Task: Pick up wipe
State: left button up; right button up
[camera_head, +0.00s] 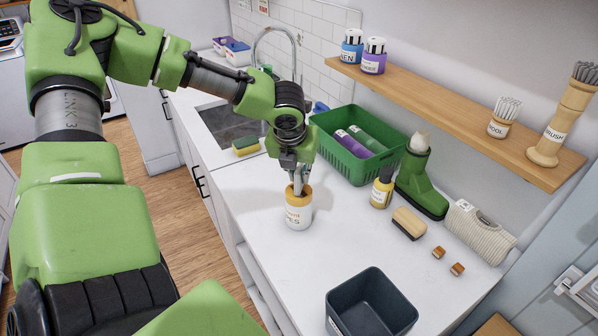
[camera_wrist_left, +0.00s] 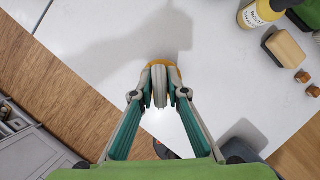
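The wipes canister (camera_head: 298,212) is white with an orange-yellow top and a label ending in "ES". It appears to stand upright on the white counter. My left gripper (camera_head: 297,188) points down at its top, and its fingers cover part of the opening. In the left wrist view a pale upright wipe (camera_wrist_left: 160,84) sits between the fingertips of my left gripper (camera_wrist_left: 160,92). The fingers are closed in on it from both sides, with the orange rim just behind. The rest of the canister is mostly hidden there. My right gripper is not in view.
A green basket (camera_head: 352,170) with bottles stands behind the gripper. A yellow bottle (camera_head: 382,190), a brush (camera_head: 409,223), a green boot (camera_head: 422,187) and a dark bin (camera_head: 371,304) are to the right. The sink (camera_head: 228,125) and a sponge (camera_head: 246,147) are left.

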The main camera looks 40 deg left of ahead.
pick_arm(q)
jog(key=shift+c, duration=0.6)
jog(key=shift+r, duration=0.15)
jog(key=shift+w+r, duration=0.1)
jog(key=shift+r, duration=0.45)
jog(key=s+a+r+b, duration=0.4)
jog(key=s+a+r, duration=0.3)
jog(key=s+r, duration=0.4)
jog(key=shift+s+a+r, duration=0.3)
jog(key=shift+s+a, duration=0.1)
grip_shut()
